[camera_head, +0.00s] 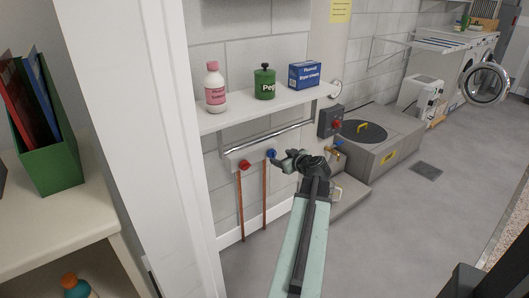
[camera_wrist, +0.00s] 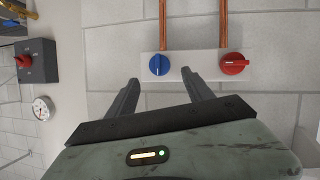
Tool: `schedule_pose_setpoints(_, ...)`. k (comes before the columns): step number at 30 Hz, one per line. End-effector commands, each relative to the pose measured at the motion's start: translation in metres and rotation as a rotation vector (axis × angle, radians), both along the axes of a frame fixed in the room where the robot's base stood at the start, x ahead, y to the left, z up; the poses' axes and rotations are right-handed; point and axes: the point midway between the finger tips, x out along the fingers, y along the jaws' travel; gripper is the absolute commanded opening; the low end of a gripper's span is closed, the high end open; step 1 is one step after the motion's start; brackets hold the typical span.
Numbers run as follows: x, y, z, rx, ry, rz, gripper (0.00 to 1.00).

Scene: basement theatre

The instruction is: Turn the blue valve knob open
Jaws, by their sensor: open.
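The blue valve knob (camera_head: 271,153) sits on a pale plate on the wall, to the right of a red knob (camera_head: 245,165). My gripper (camera_head: 284,158) is open and empty, close to the blue knob. In the wrist view its two fingers (camera_wrist: 160,82) point toward the plate, with the blue knob just beyond and between their tips. I see no clear contact.
A shelf (camera_head: 262,106) above holds a pink bottle (camera_head: 214,88), a green canister (camera_head: 264,82) and a blue box (camera_head: 304,75). A metal rail (camera_head: 265,137) runs above the plate. A grey switch box (camera_head: 331,121) is at right. Copper pipes (camera_head: 240,205) run below the knobs.

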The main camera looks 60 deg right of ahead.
Motion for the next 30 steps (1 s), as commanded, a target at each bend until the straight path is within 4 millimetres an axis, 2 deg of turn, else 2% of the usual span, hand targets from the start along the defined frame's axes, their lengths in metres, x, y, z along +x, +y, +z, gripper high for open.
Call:
schedule_pose_setpoints(7,0.013,-0.009,-0.008,0.000,0.000,0.000,0.60)
schedule_pose_setpoints(17,0.061,-0.033,-0.030,0.000,0.000,0.003,0.60)
schedule_pose_setpoints(25,0.066,-0.033,-0.029,0.000,0.000,0.003,0.60)
schedule_pose_setpoints(26,0.066,-0.033,-0.029,0.000,0.000,0.003,0.55)
schedule_pose_setpoints(30,0.066,-0.033,-0.029,0.000,0.000,0.003,0.16)
